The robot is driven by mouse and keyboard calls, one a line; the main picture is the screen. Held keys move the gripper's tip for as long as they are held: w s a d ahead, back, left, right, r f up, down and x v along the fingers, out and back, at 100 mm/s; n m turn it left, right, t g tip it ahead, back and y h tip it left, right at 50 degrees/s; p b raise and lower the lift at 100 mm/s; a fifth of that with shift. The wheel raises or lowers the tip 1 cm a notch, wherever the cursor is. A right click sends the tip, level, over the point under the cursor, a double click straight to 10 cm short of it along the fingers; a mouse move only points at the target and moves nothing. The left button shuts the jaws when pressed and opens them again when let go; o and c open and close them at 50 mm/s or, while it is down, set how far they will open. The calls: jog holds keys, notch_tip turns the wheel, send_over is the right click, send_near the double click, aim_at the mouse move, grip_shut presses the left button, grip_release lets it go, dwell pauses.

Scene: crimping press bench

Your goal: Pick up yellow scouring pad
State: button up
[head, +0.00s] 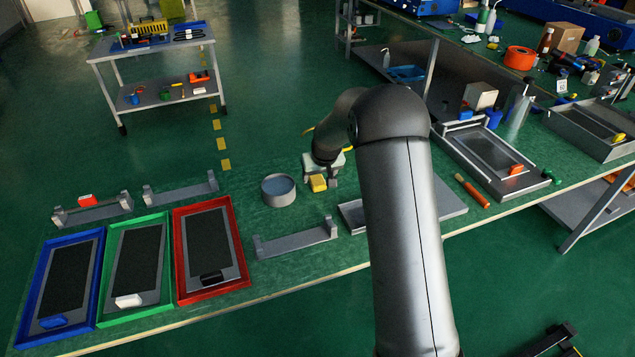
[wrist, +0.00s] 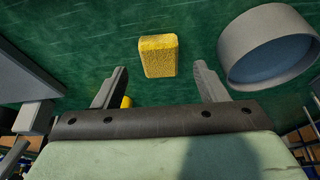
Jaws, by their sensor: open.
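The yellow scouring pad (wrist: 158,56) is a small block on the green bench top, between and beyond my open fingertips in the wrist view. In the head view the yellow pad (head: 318,183) shows at the end of my gripper (head: 323,180), partly hidden by it. My gripper (wrist: 158,82) is open, with one finger on each side of the pad's line. Nothing is seen between the fingers, and I cannot tell the exact gap to the pad.
A round grey dish (head: 279,190) with a blue inside stands close by the gripper; it also shows in the wrist view (wrist: 268,48). A grey bracket (head: 296,239) and a red tray (head: 212,249) lie nearer. A flat grey plate (head: 445,205) is to the right, partly behind my arm.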

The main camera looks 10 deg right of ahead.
aim_at(318, 181)
jog(key=x, duration=0.3)
jog(key=shift+f, duration=0.2)
jog(key=shift+s, duration=0.1)
jog(key=shift+c, duration=0.3)
jog(key=c, duration=1)
jog(key=shift+r, duration=0.1)
jog(key=shift+r, duration=0.5)
notch_tip(318, 181, up, 3)
jog(key=shift+s+f, duration=0.2)
jog(key=s+a+r, duration=0.1)
jog(key=s+r, duration=0.2)
jog(key=s, duration=0.1)
jog(key=s+a+r+b, duration=0.1)
jog(key=s+r, duration=0.2)
jog(key=s, duration=0.1)
jog(key=s+a+r+b, duration=0.1)
jog(key=s+r, duration=0.2)
jog(key=s, duration=0.2)
jog(key=shift+s+a+r, duration=0.15)
